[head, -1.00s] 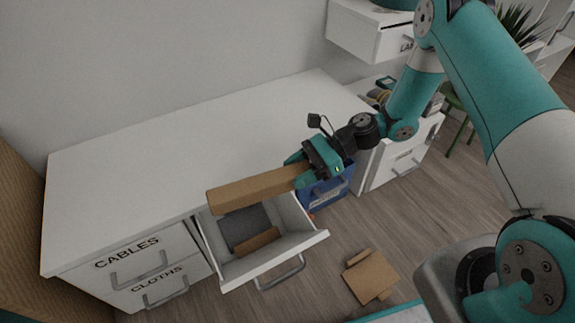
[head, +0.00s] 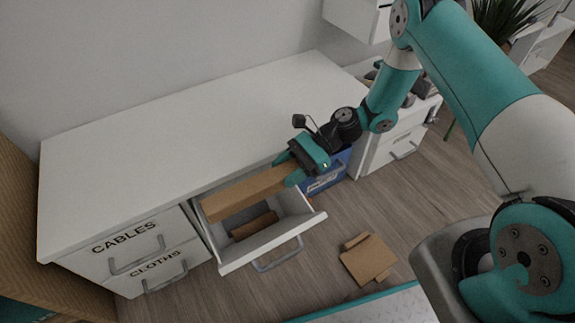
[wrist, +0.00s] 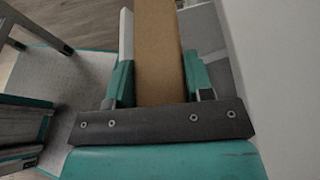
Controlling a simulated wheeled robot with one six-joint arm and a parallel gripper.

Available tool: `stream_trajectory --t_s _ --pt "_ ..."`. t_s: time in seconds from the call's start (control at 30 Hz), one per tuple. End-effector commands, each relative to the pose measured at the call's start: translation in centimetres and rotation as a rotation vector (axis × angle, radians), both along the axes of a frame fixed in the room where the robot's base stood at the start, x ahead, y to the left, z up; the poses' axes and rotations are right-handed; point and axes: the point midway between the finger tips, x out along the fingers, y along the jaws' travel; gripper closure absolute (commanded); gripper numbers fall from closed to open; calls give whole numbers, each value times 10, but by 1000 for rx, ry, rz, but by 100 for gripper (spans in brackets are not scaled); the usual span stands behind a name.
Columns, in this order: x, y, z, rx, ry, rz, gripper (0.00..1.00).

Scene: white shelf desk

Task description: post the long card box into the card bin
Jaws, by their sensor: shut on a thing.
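The long card box (head: 245,193) is a plain brown bar. My gripper (head: 288,171) is shut on its right end and holds it roughly level over the open drawer, along the desk's front edge. In the wrist view the box (wrist: 160,50) runs away from me between the two fingers (wrist: 160,85). A blue bin (head: 327,182) with a white label stands on the floor right of the drawer, partly hidden by my gripper. Its label is too small to read, so I cannot tell if it is the card bin.
The open white drawer (head: 272,243) holds a smaller brown piece (head: 254,225). Closed drawers marked CABLES (head: 124,231) and CLOTHS (head: 155,262) are at left. Flattened cardboard (head: 368,260) lies on the floor. The white desktop (head: 180,135) is clear.

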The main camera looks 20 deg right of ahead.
Motion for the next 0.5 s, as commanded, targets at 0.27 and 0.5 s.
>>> stream_trajectory --t_s 0.27,0.5 --pt "0 0 -40 0 0 0 76" --pt "0 0 -70 0 0 0 76"
